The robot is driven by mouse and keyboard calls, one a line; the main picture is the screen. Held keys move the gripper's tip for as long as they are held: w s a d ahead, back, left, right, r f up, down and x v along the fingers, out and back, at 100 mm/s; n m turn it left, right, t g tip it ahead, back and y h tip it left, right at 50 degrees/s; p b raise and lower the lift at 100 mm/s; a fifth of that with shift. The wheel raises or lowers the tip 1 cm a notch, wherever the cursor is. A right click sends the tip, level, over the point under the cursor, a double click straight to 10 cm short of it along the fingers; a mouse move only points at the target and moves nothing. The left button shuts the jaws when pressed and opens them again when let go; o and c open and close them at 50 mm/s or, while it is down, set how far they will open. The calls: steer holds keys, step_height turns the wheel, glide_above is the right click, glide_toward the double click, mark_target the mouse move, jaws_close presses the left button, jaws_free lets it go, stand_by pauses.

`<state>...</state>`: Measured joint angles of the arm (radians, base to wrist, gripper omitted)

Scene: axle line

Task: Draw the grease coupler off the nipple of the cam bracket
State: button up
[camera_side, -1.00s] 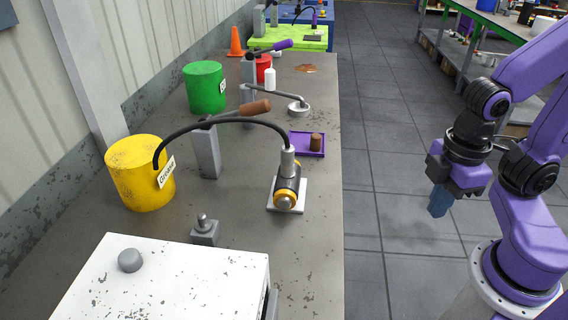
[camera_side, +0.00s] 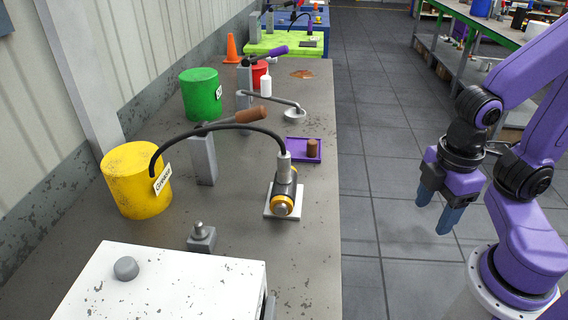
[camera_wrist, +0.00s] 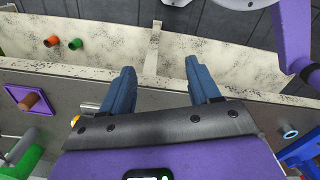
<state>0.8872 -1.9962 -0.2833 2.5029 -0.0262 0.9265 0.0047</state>
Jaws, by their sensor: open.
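The grease coupler (camera_side: 284,168) is a silver-grey cylinder at the end of a black hose (camera_side: 225,127). It stands upright on top of the cam bracket (camera_side: 285,190), a dark part with gold rings on a white plate (camera_side: 270,214). The nipple is hidden under the coupler. The hose arches over from a yellow bucket (camera_side: 122,186) labelled as grease. My gripper (camera_side: 434,211) is open and empty, out over the floor right of the bench, well apart from the coupler. In the wrist view its two blue fingers (camera_wrist: 160,80) are spread.
A purple tray (camera_side: 295,155) with a brown peg (camera_side: 312,148) lies behind the bracket. A grey post with a brown-handled lever (camera_side: 203,160) stands left of it, under the hose. A white box (camera_side: 170,285) fills the bench front. The air between my gripper and the bracket is clear.

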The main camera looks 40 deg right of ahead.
steer(key=w+d+f+n+t+h, duration=0.2)
steer(key=w+d+f+n+h, duration=0.1)
steer(key=d+n+h, duration=0.15)
steer(key=n+t+y, duration=0.5)
steer(key=n+t, duration=1.1)
steer(key=n, duration=0.3)
glide_toward(288, 162)
steer(key=w, duration=0.6)
steer(key=shift+w+a+r, duration=0.1)
steer(key=shift+a+r, duration=0.05)
steer(key=shift+a, duration=0.1)
steer(key=shift+w+d+f, duration=0.1)
steer(key=shift+w+d, duration=0.05)
steer(key=shift+w, duration=1.2)
steer(key=shift+w+d+f, duration=0.1)
steer(key=shift+w, duration=1.25)
jaws_close()
steer(key=shift+r, duration=0.1)
